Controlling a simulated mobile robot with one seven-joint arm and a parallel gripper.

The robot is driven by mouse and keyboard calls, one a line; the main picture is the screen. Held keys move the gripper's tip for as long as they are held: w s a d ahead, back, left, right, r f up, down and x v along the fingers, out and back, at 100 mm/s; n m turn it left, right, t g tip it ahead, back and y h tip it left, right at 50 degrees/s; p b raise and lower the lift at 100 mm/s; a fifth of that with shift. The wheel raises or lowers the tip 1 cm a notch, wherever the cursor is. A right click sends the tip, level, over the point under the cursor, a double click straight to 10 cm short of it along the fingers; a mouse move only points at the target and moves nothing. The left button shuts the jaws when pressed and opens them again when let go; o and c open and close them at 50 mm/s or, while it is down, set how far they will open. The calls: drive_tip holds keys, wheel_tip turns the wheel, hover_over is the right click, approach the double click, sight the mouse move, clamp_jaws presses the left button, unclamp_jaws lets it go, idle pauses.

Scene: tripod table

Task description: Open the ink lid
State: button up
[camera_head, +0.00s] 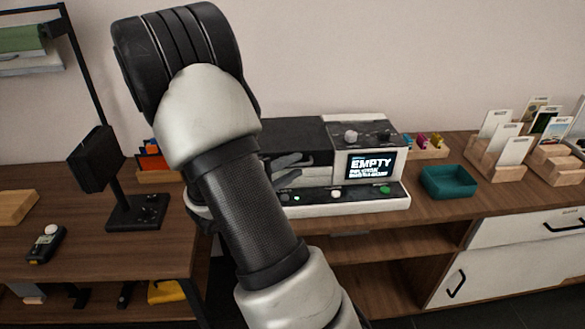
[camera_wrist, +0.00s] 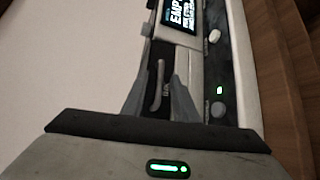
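The printer (camera_head: 325,200) is a white and black machine on the wooden desk, and its screen (camera_head: 369,165) reads "EMPTY". In the wrist view a black panel bears a slim grey handle (camera_wrist: 158,84) with small lettering beside it, which looks like the ink lid. My gripper (camera_wrist: 158,75) is open, with one grey finger on either side of the handle. I cannot tell whether the fingers touch it. In the head view my gripper (camera_head: 290,168) is at the left part of the printer's front, and my arm hides the printer's left end.
A teal tray (camera_head: 448,183) stands right of the printer, with wooden card holders (camera_head: 495,164) beyond it. Small coloured bottles (camera_head: 428,141) stand in a wooden rack behind. A black stand (camera_head: 133,211) and a handheld device (camera_head: 46,245) are on the left desk.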

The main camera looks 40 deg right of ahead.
drive_tip(key=shift+d, duration=0.15)
drive_tip(key=shift+c, duration=0.4)
clamp_jaws()
idle(1.0)
